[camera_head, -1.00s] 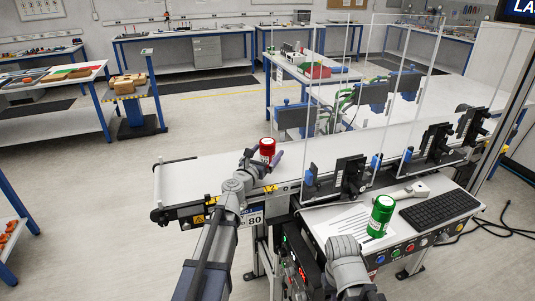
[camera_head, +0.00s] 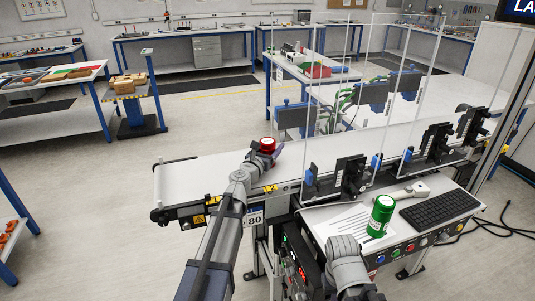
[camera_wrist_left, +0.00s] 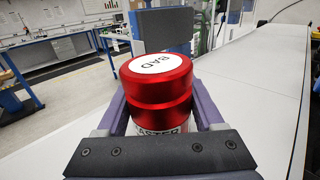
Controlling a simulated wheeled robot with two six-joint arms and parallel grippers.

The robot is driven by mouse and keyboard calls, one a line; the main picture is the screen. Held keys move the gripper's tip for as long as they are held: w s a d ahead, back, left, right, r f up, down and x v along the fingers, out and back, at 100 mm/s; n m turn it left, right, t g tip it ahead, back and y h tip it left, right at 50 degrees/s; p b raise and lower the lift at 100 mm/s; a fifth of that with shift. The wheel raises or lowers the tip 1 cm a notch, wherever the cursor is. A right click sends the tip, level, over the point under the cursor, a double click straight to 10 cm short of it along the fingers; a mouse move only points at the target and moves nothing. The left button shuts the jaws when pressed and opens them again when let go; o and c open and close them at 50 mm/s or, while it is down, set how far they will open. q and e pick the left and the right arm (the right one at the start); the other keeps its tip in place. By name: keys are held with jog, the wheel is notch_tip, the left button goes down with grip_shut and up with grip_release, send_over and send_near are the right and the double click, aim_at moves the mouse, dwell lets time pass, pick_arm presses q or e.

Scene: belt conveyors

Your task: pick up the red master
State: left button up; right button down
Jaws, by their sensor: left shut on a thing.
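The red master (camera_head: 267,143) is a red can with a white top label; in the left wrist view (camera_wrist_left: 158,80) the label reads "BAD" and part of "MASTER" shows on its side. My right gripper is not clearly seen; only my right arm (camera_head: 347,262) shows at the lower right.
A green can (camera_head: 381,216) stands on the control panel beside a black keyboard (camera_head: 440,208) and a paper sheet (camera_head: 345,229). Black clamp-like units and clear panels line the belt (camera_head: 205,175) to the right. The belt's left end is clear.

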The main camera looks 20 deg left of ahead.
pick_arm(q)
grip_shut()
jog(key=shift+r, duration=0.1)
dwell(0.3)
notch_tip(320, 180, up, 10)
jog(key=p, duration=1)
